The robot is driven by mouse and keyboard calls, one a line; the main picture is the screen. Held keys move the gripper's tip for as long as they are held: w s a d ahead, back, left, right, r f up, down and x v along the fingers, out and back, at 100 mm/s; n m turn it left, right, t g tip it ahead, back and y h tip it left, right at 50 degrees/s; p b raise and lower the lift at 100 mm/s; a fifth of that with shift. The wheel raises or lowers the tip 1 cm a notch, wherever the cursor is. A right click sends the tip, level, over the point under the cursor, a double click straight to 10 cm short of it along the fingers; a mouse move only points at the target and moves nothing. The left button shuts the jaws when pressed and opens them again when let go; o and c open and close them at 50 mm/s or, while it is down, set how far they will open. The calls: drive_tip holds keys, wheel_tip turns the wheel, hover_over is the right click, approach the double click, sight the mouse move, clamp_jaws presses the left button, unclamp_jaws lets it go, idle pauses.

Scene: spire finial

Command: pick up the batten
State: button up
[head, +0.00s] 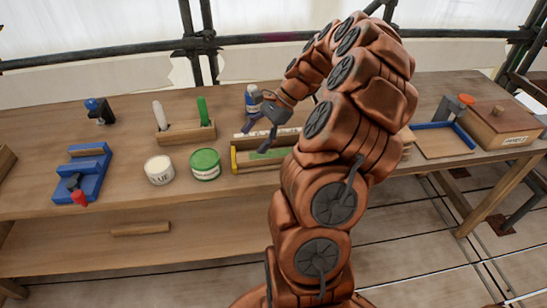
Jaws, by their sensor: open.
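A short wooden strip (140,229), which may be the batten, lies on the lower shelf below the bench at the left. My gripper (259,119) is open above the middle of the bench, well apart from that strip. It is over the back of a wooden tray (234,160) with a pale strip along its far edge and a green piece inside. My arm hides the tray's right end. I cannot tell from this one view whether anything is between the jaws.
A glue tin (159,170), a green-lidded tin (205,164) and a holder (186,133) with two upright tools stand left of the tray. A blue vise-like tool (82,175) is further left. A blue-edged board (443,142) and a wooden box (500,122) are right.

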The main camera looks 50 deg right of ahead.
sight(275, 153)
drive_tip(key=s+d+f+m, duration=0.1)
drive_tip(key=d+m, duration=0.1)
drive_tip(key=d, duration=0.2)
drive_tip(key=s+d+f+m+t, duration=0.1)
drive_tip(key=d+f, duration=0.1)
drive_tip(key=d, duration=0.2)
drive_tip(key=s+d+f+m+t, duration=0.1)
drive_tip(key=d+f+m, duration=0.1)
drive_tip(key=d, duration=0.2)
drive_tip(key=shift+s+f+m, duration=0.2)
drive_tip(key=shift+s+m, duration=0.1)
drive_tip(key=shift+s, duration=0.05)
drive_tip(key=shift+f, duration=0.2)
drive_tip(key=shift+w+d+p+x, duration=0.1)
drive_tip(key=shift+p+x, duration=0.6)
drive_tip(key=shift+x, duration=1.15)
drive_tip(key=shift+w+d+p+x, duration=0.15)
drive_tip(key=shift+p+x, duration=0.55)
drive_tip(key=shift+x, duration=1.15)
drive_tip(key=shift+c, duration=0.3)
drive_tip(key=c, duration=1.3)
